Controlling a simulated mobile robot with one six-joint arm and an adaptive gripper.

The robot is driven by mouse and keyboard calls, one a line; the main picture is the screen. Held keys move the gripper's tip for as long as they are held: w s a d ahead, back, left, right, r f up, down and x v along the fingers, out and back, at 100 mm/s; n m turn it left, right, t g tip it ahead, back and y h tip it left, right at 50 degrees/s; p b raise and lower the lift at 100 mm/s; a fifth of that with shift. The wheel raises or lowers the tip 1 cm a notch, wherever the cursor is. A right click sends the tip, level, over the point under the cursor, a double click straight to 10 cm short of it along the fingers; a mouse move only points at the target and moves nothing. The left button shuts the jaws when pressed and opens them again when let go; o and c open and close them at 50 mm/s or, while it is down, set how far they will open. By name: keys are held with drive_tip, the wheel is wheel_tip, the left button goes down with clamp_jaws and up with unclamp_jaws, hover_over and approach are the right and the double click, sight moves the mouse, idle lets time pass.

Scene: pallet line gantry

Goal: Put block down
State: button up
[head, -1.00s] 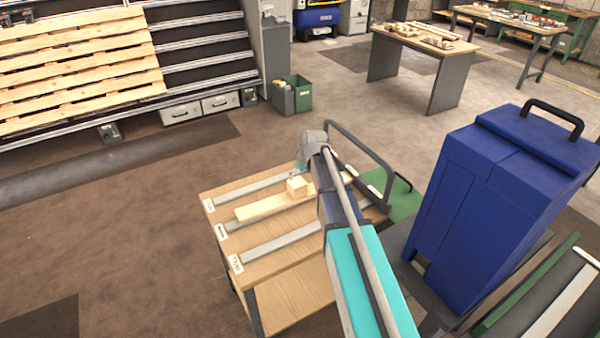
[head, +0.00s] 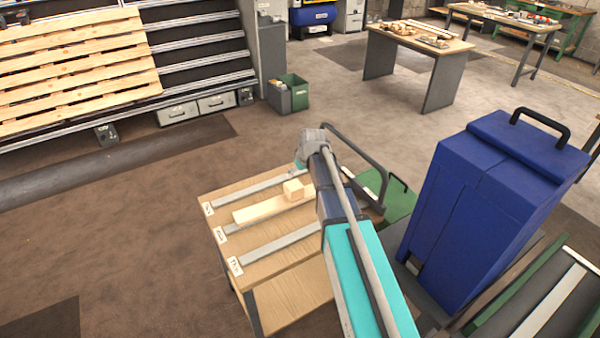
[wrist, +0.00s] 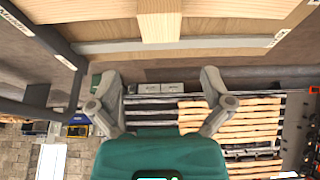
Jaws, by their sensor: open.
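The plank lies on a wooden-topped table (head: 262,268) between light grey strips. In the wrist view the block (wrist: 160,28) shows at the top centre, beyond my fingertips. My gripper (wrist: 160,88) is open, with both fingers spread wide and nothing between them. It is apart from the block. In the head view my fingers are mostly hidden by my wrist, just behind the block.
Grey strips with white labels (head: 234,266) run across the table top. A dark rail frame (head: 350,140) stands at its far right side. A blue cabinet (head: 490,200) stands to the right. Open floor lies to the left, with a pallet rack (head: 75,65) beyond.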

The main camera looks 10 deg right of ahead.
drive_tip(key=s+a+f+m+g+h, duration=0.1)
drive_tip(key=s+m+g, duration=0.2)
drive_tip(key=s, duration=2.1)
drive_tip(key=shift+s+a+f+m+g, duration=0.25)
drive_tip(key=shift+s+m+g, duration=0.1)
drive_tip(key=shift+g, duration=0.25)
